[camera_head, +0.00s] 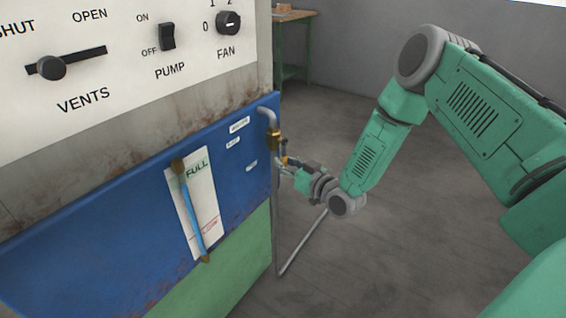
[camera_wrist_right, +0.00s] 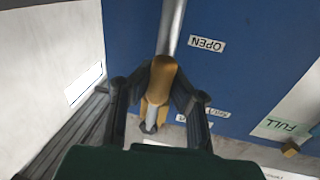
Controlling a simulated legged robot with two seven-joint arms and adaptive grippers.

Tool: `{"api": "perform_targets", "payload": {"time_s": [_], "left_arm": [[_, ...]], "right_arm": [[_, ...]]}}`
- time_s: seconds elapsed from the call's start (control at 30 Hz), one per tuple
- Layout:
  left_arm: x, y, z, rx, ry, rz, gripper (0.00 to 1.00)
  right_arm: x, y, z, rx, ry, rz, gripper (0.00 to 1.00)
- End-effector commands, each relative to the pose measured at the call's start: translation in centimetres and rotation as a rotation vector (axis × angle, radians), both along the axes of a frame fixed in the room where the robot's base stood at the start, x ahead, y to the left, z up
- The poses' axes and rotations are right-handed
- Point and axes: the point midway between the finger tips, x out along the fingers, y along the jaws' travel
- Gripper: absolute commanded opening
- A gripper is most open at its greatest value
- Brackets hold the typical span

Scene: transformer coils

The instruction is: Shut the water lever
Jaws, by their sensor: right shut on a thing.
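The brass water valve (camera_head: 273,138) sits on a grey pipe at the right edge of the blue panel (camera_head: 110,205). My right gripper (camera_head: 284,165) is at the lever, just below the brass fitting. In the right wrist view my right gripper (camera_wrist_right: 158,92) has a finger on each side of a yellow-brown lever part (camera_wrist_right: 163,75) and is shut on it. The exact lever angle is hard to tell. An OPEN label (camera_wrist_right: 207,44) and a SHUT label (camera_wrist_right: 217,113) appear upside down on the panel there. My left gripper is not in view.
A level gauge (camera_head: 193,205) marked FULL is on the blue panel left of the valve. Above it is a control plate with a VENTS slider (camera_head: 52,68), PUMP switch (camera_head: 167,37) and FAN knob (camera_head: 229,23). Open floor lies to the right; a workbench (camera_head: 295,15) stands behind.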

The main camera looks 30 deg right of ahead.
Motion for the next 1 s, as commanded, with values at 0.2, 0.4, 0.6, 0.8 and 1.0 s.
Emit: {"api": "perform_targets", "payload": {"time_s": [0.2, 0.4, 0.6, 0.8, 1.0], "left_arm": [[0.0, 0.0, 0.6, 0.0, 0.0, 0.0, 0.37], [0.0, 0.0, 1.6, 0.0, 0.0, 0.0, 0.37], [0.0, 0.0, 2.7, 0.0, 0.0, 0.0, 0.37], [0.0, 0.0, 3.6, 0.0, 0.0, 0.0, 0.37], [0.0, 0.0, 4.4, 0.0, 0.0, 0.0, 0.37]], "right_arm": [[-0.2, 0.4, 0.2, 0.076, 0.031, -0.002, 0.0], [-0.6, 1.3, 0.5, 0.218, 0.089, -0.002, 0.0], [-1.0, 2.2, 1.0, 0.393, 0.161, -0.003, 0.0], [-1.3, 3.1, 1.7, 0.57, 0.232, -0.004, 0.0], [-1.6, 3.8, 2.5, 0.745, 0.304, -0.006, 0.0]]}}
